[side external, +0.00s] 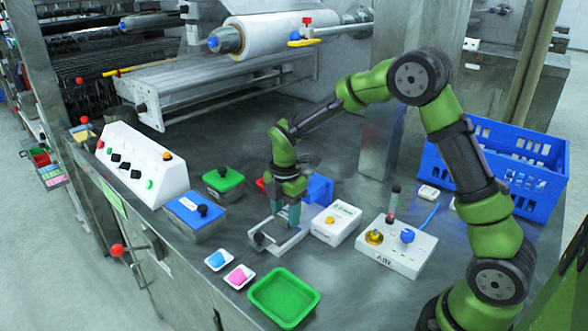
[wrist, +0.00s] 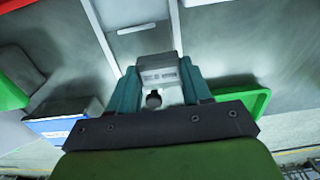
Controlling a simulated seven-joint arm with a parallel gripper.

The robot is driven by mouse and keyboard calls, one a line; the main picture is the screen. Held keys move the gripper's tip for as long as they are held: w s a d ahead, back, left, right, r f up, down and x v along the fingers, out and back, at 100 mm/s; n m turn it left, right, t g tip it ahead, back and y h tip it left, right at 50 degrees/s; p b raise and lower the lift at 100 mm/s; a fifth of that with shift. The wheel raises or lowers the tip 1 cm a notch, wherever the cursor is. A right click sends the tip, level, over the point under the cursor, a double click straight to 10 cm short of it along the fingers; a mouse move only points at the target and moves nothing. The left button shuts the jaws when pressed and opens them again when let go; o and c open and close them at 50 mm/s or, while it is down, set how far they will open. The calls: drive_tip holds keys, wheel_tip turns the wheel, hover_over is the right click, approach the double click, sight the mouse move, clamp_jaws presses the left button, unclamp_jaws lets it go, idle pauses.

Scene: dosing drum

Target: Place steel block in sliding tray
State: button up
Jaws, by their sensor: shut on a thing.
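My gripper (side external: 288,214) points down over the sliding tray (side external: 285,244), a light grey metal frame with a dark knob at its front end. In the wrist view, the two teal fingers of my gripper (wrist: 160,88) are shut on the steel block (wrist: 157,72), a grey block with small markings. The tray's pale side rails (wrist: 101,36) run away beyond the block, and its dark knob (wrist: 153,99) shows between the fingers. The block is not clear in the side view, and I cannot tell whether it touches the tray floor.
A white box with a yellow knob (side external: 336,223) stands close at the right. Small dishes of blue (side external: 219,259) and pink (side external: 239,276) and a green tray (side external: 283,298) lie in front.

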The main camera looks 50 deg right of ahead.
sight(279, 230)
drive_tip(key=shift+w, duration=1.1)
drive_tip(key=shift+w+f, duration=0.15)
drive_tip(key=shift+f, duration=1.7)
drive_tip(key=shift+f, duration=0.15)
drive_tip(key=o, duration=1.2)
drive_tip(key=shift+o, duration=0.2)
